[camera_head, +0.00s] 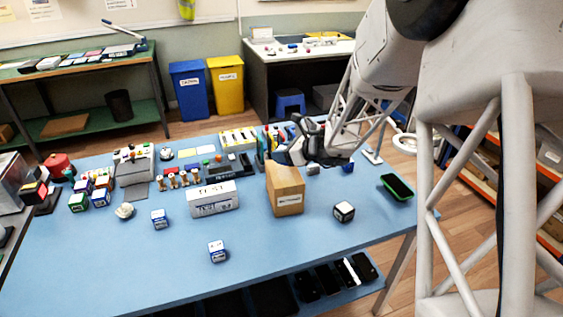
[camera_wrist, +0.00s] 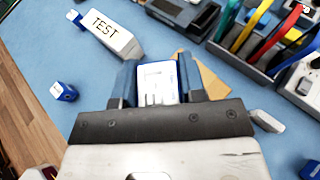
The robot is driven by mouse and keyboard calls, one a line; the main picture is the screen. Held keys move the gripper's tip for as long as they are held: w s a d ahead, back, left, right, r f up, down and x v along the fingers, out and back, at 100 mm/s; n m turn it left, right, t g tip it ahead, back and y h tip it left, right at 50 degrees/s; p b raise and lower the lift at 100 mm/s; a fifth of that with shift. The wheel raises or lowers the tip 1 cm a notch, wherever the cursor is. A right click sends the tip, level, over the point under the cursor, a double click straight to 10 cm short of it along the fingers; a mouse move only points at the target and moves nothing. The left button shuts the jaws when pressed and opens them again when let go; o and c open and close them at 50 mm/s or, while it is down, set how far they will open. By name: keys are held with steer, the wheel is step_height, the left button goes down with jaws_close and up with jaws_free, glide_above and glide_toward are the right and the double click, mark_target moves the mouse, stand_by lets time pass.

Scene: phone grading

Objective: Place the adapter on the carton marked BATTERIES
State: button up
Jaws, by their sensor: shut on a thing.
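The carton (camera_head: 284,197) is a brown box with a slanted top and a small white label, standing upright mid-table; I cannot read the label for sure. My gripper (camera_wrist: 159,80) is shut on a white piece with blue edges and small print, which I take as the adapter (camera_wrist: 157,84). In the wrist view, part of the brown carton (camera_wrist: 210,83) shows below and beside the right finger, so the gripper is over or close to it.
A white TEST box (camera_head: 213,200) stands left of the carton. Small blue-and-white boxes (camera_head: 217,251) and a black-and-white cube (camera_head: 344,211) lie in front. Upright coloured items in a holder (camera_wrist: 262,45) stand close behind. A green-rimmed tray (camera_head: 398,187) is right. The table's front left is clear.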

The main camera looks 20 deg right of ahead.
steer(key=shift+f, duration=1.8)
steer(key=shift+f, duration=0.1)
steer(key=o, duration=0.9)
steer(key=shift+s+d+r, duration=0.1)
steer(key=shift+r, duration=0.1)
steer(key=v, duration=1.1)
steer(key=shift+s+d+r, duration=0.2)
steer(key=shift+s+d, duration=0.05)
